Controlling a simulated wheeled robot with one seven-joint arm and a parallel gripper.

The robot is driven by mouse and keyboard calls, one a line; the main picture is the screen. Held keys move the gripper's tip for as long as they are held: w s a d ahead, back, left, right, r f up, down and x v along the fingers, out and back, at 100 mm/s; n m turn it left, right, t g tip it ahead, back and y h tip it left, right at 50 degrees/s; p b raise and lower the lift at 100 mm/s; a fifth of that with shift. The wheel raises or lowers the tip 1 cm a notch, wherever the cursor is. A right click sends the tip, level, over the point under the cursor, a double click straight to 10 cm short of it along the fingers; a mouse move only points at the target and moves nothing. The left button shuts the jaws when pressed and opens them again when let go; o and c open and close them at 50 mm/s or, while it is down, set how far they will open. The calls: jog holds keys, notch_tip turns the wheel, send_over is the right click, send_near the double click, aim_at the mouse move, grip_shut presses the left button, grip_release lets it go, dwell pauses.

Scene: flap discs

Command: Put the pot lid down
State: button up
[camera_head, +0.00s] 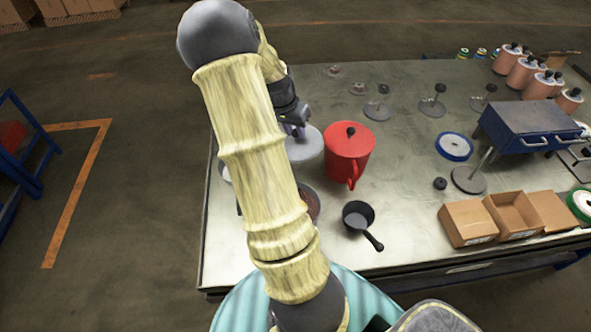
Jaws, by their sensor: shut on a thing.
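My gripper (296,129) is at the left part of the table, partly hidden by my arm. It is shut on the knob of a grey round pot lid (308,146). The lid looks roughly level, just left of the red pot; I cannot tell whether it touches the table. A dark pot (312,204) with brownish contents stands nearer, mostly hidden behind my arm.
A red pot (348,165) with a black knob on top stands close right of the lid. A small black saucepan (357,215) is nearer. Cardboard boxes (468,222) and a blue toolbox (527,128) are right.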

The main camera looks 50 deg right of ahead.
notch_tip(320, 180, down, 12)
jog(key=p, duration=0.2)
jog(key=shift+r, duration=0.15)
jog(key=shift+f+p, duration=0.8)
jog(key=shift+f, duration=1.3)
jog(key=shift+f, duration=0.2)
jog(key=o, duration=1)
jog(key=shift+r, duration=0.15)
jog(key=b+v, duration=0.3)
jog(key=v, duration=0.9)
